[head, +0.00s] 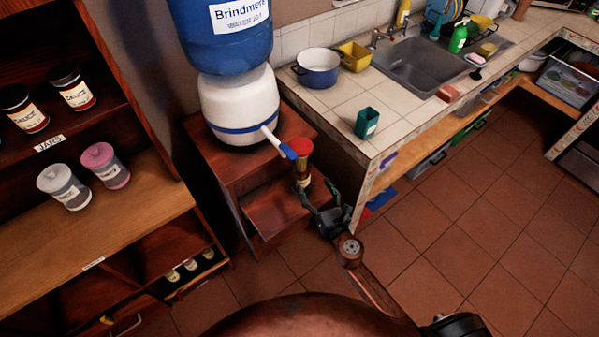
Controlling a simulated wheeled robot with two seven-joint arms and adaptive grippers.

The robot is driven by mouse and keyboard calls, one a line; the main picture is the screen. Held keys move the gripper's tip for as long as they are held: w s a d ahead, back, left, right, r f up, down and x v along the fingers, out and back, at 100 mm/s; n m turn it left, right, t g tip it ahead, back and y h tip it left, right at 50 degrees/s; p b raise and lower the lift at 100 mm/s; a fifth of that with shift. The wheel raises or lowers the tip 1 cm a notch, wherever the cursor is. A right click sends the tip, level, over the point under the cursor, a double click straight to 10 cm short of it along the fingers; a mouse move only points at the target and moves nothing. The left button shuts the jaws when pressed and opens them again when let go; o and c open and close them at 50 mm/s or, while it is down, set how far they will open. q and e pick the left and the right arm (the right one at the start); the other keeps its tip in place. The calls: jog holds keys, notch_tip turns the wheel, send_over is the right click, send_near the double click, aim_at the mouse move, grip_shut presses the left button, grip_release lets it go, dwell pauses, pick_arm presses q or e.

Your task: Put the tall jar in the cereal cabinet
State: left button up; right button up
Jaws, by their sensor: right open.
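A tall jar with a red lid (301,147) and a yellowish-brown body stands upright on the lower step of the small wooden stand, below the water dispenser's tap. My right gripper (317,189) is open at the jar's lower part, its fingers spread toward it. One finger is close to the jar's base; whether it touches cannot be told. My left gripper is not in view. No cabinet with a readable cereal label shows. A shelf unit (150,205) at left has a "JARS" label and a second label too small to read.
The water dispenser (240,105) stands on the wooden stand (225,160), its tap beside the jar. Sauce jars and two lidded jars stand on the left shelves. The tiled counter (335,97) holds a blue pot (318,72) and green cup (366,123). The floor (450,235) at right is clear.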

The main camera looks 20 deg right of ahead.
aim_at(304, 179)
jog(key=a+n, duration=0.1)
jog(key=w+a+r+n+y, duration=0.1)
jog(key=shift+a+n, duration=0.2)
jog(key=shift+n, duration=0.2)
jog(key=w, duration=0.2)
jog(key=w+f+b, duration=0.1)
jog(key=shift+w+a, duration=0.1)
jog(key=shift+w, duration=0.25)
jog(key=w, duration=0.3)
jog(key=shift+w+f, duration=0.1)
jog(key=shift+f, duration=0.15)
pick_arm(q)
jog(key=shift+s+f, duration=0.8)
pick_arm(e)
jog(key=shift+w, duration=0.1)
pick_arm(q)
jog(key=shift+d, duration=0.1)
pick_arm(e)
jog(key=shift+c, duration=0.5)
jog(key=c, duration=1.3)
jog(key=shift+r, duration=0.1)
jog(key=shift+c, duration=0.6)
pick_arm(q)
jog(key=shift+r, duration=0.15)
pick_arm(e)
jog(key=shift+r, duration=0.2)
